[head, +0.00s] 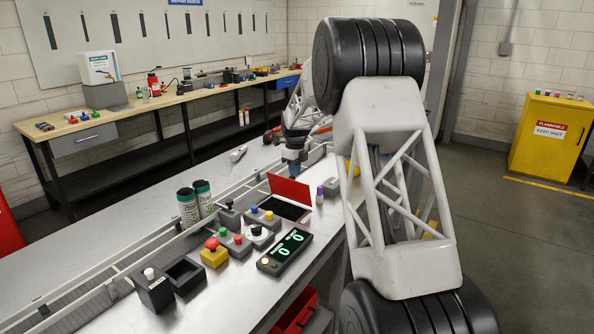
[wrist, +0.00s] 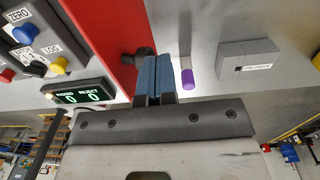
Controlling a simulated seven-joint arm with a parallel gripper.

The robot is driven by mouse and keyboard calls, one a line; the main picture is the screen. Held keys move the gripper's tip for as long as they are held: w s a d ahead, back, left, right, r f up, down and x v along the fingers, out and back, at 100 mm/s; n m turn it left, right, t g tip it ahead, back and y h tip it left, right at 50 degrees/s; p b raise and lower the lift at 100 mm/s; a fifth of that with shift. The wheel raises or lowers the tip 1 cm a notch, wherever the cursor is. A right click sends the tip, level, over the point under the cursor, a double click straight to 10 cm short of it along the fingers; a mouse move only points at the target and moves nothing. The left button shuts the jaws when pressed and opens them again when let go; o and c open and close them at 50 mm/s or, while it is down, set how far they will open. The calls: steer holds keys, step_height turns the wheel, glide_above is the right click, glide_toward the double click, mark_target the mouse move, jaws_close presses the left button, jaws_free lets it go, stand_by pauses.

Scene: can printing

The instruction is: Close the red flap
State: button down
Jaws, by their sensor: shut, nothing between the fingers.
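The red flap (head: 289,187) stands raised and tilted back over a dark rectangular opening (head: 284,209) in the bench in the head view. In the wrist view the red flap (wrist: 105,35) fills the upper left, and a dark round knob (wrist: 144,56) shows near its right edge. My gripper (wrist: 166,68) has its blue fingers shut together, with nothing between them, close beside the knob and the flap's edge. I cannot tell whether they touch. In the head view my gripper (head: 292,168) is just behind the flap, with its fingertips partly hidden.
A display box (head: 284,251) and several button boxes (head: 237,243) stand in front of the opening. Two cans (head: 188,208) stand by the conveyor rails.

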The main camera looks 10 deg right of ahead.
mark_target(282, 181)
steer(key=shift+s+a+r+t+h, duration=0.15)
steer(key=shift+s+a+t+h, duration=0.15)
steer(key=shift+s+a, duration=0.8)
steer(key=shift+a, duration=0.05)
steer(key=s+a, duration=0.1)
steer(key=s+a+f, duration=0.1)
steer(key=s+a, duration=0.1)
steer(key=shift+s+a+f, duration=0.15)
steer(key=shift+s, duration=0.05)
steer(key=shift+s+a+f, duration=0.65)
steer(key=shift+a+f, duration=0.05)
steer(key=shift+f, duration=0.3)
steer(key=shift+s+a+f, duration=0.65)
steer(key=shift+s+f, duration=0.05)
steer(key=shift+f, duration=0.25)
steer(key=shift+s+a+f, duration=0.65)
steer(key=shift+a+f, duration=0.05)
steer(key=shift+f, duration=0.3)
